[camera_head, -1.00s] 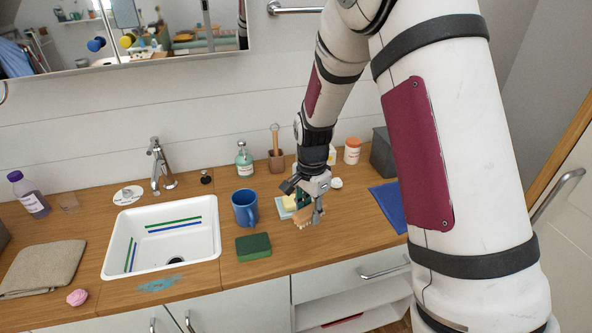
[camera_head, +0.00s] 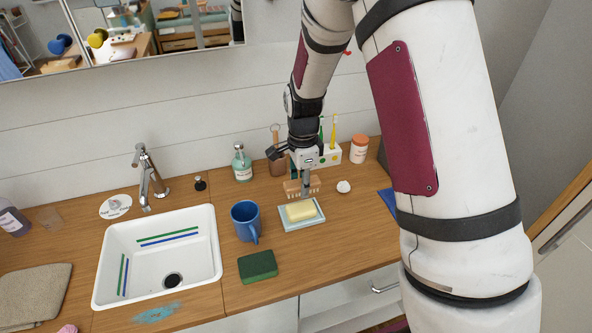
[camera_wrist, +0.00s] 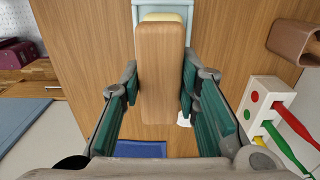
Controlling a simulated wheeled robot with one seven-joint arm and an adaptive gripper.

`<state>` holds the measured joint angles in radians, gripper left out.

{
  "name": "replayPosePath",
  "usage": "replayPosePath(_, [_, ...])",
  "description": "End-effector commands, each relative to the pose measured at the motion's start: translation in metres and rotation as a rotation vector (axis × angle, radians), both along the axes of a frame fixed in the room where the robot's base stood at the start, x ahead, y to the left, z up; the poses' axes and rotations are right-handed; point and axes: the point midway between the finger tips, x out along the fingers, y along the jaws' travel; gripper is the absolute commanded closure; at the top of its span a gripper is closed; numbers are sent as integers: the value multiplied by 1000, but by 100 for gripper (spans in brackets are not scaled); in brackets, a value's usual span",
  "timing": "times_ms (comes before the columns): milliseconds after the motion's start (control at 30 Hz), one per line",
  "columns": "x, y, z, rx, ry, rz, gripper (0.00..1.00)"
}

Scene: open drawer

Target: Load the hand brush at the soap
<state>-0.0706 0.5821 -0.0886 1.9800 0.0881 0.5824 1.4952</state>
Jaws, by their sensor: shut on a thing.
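My gripper (camera_head: 304,184) is shut on the hand brush (camera_head: 301,187), which has a wooden back and pale bristles facing down. In the wrist view the brush's wooden back (camera_wrist: 160,75) lies lengthwise between my green-padded fingers. The yellow soap (camera_head: 301,211) lies on a pale blue dish (camera_head: 287,225) on the wooden counter, just on the near side of the brush. In the wrist view the brush's far end overlaps the soap (camera_wrist: 160,17), and most of the soap is hidden. I cannot tell whether the bristles touch it.
A blue mug (camera_head: 245,219) and a green sponge (camera_head: 257,266) stand left of the dish. The sink (camera_head: 158,258) is further left.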

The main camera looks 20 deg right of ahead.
Motion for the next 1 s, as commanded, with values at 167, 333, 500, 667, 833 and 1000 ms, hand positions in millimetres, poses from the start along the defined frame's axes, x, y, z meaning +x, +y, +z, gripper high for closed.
replayPosePath(167, [0, 0, -6, 0, 2, 0, 93])
replayPosePath(333, [0, 0, -23, 1, 3, 0, 93])
replayPosePath(500, [0, 0, -40, 0, 2, 0, 93])
replayPosePath(667, [0, 0, -52, 0, 2, 1, 93])
replayPosePath(833, [0, 0, -59, 0, 0, 1, 93])
replayPosePath(1000, [-1, 0, -60, 0, 0, 1, 93])
